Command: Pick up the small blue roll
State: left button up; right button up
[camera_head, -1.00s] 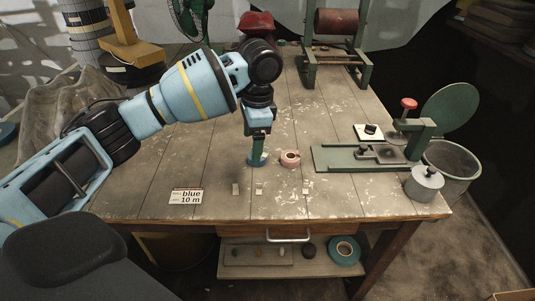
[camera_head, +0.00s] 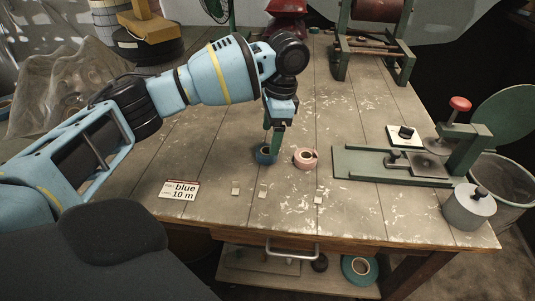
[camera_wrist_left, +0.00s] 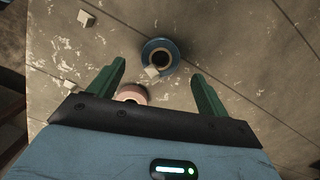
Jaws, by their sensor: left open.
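The small blue roll (camera_head: 262,158) lies flat on the workbench, left of a pink roll (camera_head: 314,161). My left gripper (camera_head: 271,150) points down right at the blue roll in the head view and hides part of it. In the left wrist view, the blue roll (camera_wrist_left: 175,64) with its dark centre hole lies ahead, between the lines of the two open green fingers (camera_wrist_left: 158,72). Nothing is held. The gap in height between fingertips and roll is hard to tell. My right gripper is out of view.
The pink roll (camera_wrist_left: 133,91) shows near the left finger in the wrist view. A card reading "blue 10 m" (camera_head: 180,190) and small pale blocks (camera_head: 235,191) lie toward the front. A green device (camera_head: 390,177) and a lidded metal pot (camera_head: 469,209) stand right.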

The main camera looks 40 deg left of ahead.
aim_at(268, 147)
pick_arm(q)
jog(key=shift+s+a+f+b, duration=0.15)
jog(key=shift+f+b, duration=0.1)
jog(key=shift+f, duration=1)
jog(key=shift+s+a+f+b, duration=0.15)
jog(key=shift+f+b, duration=0.05)
jog(key=shift+f, duration=1.05)
jog(key=shift+c, duration=0.5)
jog(key=c, duration=1)
